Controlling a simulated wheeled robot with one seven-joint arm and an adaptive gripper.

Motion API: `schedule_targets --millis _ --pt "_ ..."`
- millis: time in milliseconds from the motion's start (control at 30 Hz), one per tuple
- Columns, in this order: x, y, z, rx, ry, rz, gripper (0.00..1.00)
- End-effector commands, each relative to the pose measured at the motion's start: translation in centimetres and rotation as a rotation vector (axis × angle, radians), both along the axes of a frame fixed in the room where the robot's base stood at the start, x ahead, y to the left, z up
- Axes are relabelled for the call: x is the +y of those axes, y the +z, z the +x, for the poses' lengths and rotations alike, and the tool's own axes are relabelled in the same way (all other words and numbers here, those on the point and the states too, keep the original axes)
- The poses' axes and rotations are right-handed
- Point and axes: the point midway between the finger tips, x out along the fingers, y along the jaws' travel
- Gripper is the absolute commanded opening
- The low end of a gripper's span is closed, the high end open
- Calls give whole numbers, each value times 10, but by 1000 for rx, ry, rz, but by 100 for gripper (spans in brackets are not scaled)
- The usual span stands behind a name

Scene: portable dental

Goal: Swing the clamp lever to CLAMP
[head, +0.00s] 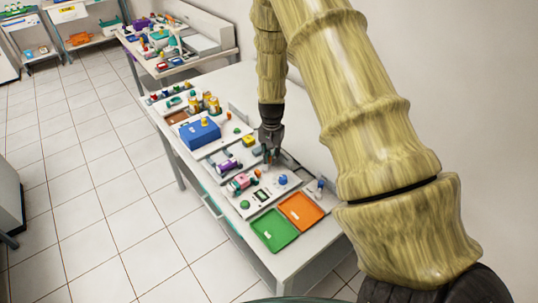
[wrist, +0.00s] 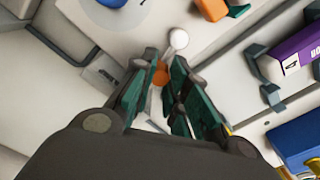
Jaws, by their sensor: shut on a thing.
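My gripper (head: 269,152) is low over the middle of the white workbench in the head view. In the wrist view, its two green-padded fingers (wrist: 165,82) are close together around a small orange piece (wrist: 160,74), which appears to be part of the clamp lever. A white ball knob (wrist: 179,39) shows just beyond the fingertips; I cannot tell whether it belongs to the same lever. The fingers hide much of the lever, and no CLAMP marking is readable.
A purple block (wrist: 298,54) lies at the right of the wrist view, beside grey brackets. The head view shows a blue box (head: 200,132), a green tray (head: 274,230) and an orange tray (head: 301,211) on the bench (head: 222,88). A wall stands behind.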

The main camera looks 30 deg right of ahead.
Motion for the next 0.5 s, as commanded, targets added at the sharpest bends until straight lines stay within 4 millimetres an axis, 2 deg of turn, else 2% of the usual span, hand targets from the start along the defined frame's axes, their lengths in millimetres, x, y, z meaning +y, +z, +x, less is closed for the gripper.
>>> schedule_targets --millis 500 --pt "-6 4 -17 -6 -487 -6 0"
